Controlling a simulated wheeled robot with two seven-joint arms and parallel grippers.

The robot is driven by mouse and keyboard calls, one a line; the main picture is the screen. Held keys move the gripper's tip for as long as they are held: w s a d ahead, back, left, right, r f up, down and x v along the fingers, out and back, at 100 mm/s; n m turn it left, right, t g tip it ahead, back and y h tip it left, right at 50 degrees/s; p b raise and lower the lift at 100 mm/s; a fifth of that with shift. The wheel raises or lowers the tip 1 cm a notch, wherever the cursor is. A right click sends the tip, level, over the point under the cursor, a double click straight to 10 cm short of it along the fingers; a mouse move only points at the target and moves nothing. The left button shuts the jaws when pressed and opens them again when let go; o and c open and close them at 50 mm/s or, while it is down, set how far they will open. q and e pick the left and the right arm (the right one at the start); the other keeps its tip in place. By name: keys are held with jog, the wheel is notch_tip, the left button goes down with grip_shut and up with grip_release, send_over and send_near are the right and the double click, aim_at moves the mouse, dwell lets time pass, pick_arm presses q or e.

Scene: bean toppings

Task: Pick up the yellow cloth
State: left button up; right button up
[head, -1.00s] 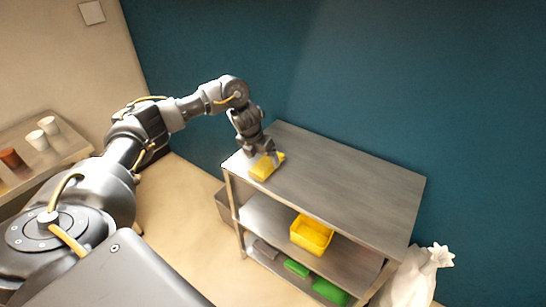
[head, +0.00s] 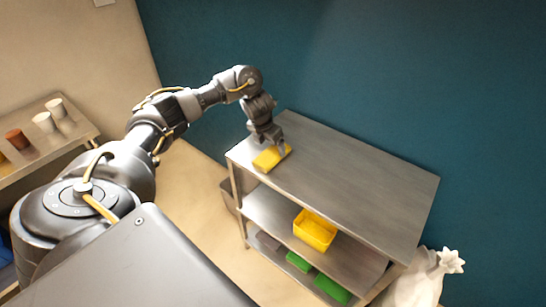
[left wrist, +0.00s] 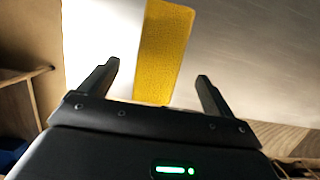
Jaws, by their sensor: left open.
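The yellow cloth (head: 269,159) lies on the top of the metal shelf unit (head: 350,180), near its left corner. It looks like a folded, block-like strip. My left gripper (head: 272,147) is just above and beside the cloth, pointing down. In the left wrist view, the cloth (left wrist: 163,50) shows beyond and between the two spread fingers of my left gripper (left wrist: 158,82). The fingers are open and hold nothing. Whether they touch the cloth is hard to tell. My right gripper is not in view.
A yellow bin (head: 314,232) and green items (head: 331,289) sit on the lower shelves. A white sack (head: 420,278) stands right of the unit. Cups (head: 44,122) stand on a side table at left. The rest of the top shelf is clear.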

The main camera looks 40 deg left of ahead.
aim_at(272, 153)
pick_arm(q)
jog(key=shift+d+f, duration=0.1)
jog(key=shift+f, duration=0.15)
jog(key=x, duration=0.4)
jog(key=shift+w+f, duration=0.2)
jog(key=shift+f, duration=0.05)
jog(key=c, duration=1.1)
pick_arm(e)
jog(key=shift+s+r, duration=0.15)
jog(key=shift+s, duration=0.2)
